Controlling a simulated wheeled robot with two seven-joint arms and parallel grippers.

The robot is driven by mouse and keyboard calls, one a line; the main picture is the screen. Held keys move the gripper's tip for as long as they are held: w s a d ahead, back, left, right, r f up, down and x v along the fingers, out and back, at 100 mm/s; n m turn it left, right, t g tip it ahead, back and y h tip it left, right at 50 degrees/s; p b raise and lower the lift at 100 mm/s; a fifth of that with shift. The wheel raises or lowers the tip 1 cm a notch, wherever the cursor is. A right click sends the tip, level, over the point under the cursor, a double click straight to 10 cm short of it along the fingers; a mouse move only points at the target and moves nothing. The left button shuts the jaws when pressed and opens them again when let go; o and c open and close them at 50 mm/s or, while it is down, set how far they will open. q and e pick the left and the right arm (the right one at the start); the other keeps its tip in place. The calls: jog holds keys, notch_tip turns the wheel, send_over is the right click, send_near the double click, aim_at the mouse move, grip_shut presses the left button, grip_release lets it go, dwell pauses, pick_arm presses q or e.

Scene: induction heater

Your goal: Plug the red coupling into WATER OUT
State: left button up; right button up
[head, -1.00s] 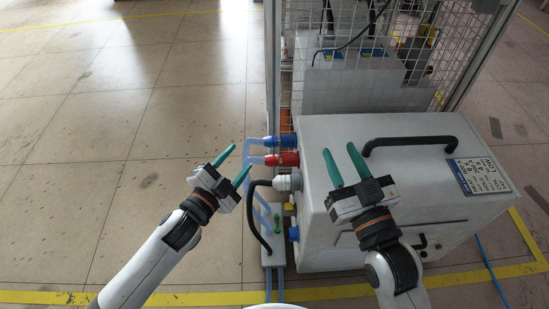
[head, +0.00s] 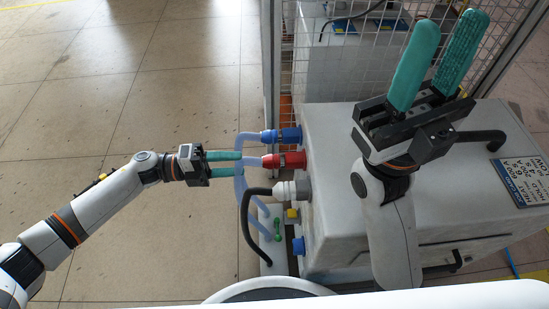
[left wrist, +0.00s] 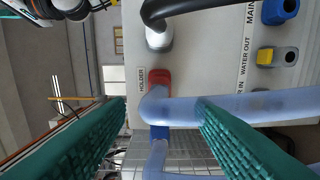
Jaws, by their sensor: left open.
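The red coupling (head: 287,160) sits on the left side of the white machine (head: 400,185), with a translucent hose leading from it. In the left wrist view the red coupling (left wrist: 158,82) is beside the HOLDER label (left wrist: 141,80). The WATER OUT label (left wrist: 245,57) is to its right, beside a yellow-and-grey fitting (left wrist: 267,55). My left gripper (head: 241,163) is open and empty, its fingers pointing at the coupling, a short gap away. The hose crosses between the fingertips in the wrist view and hides part of the panel. My right gripper (head: 448,30) is open and empty above the machine.
A blue coupling (head: 282,135) is just behind the red one. A grey connector (head: 291,190) with a black cable is in front of it. A blue socket (head: 298,246) is lower on the side. A wire mesh fence (head: 340,80) stands behind. Floor at left is clear.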

aim_at(270, 162)
pick_arm(q)
jog(key=shift+d+p, duration=0.4)
jog(key=shift+d, duration=4.15)
grip_shut()
jog(key=shift+a, duration=3)
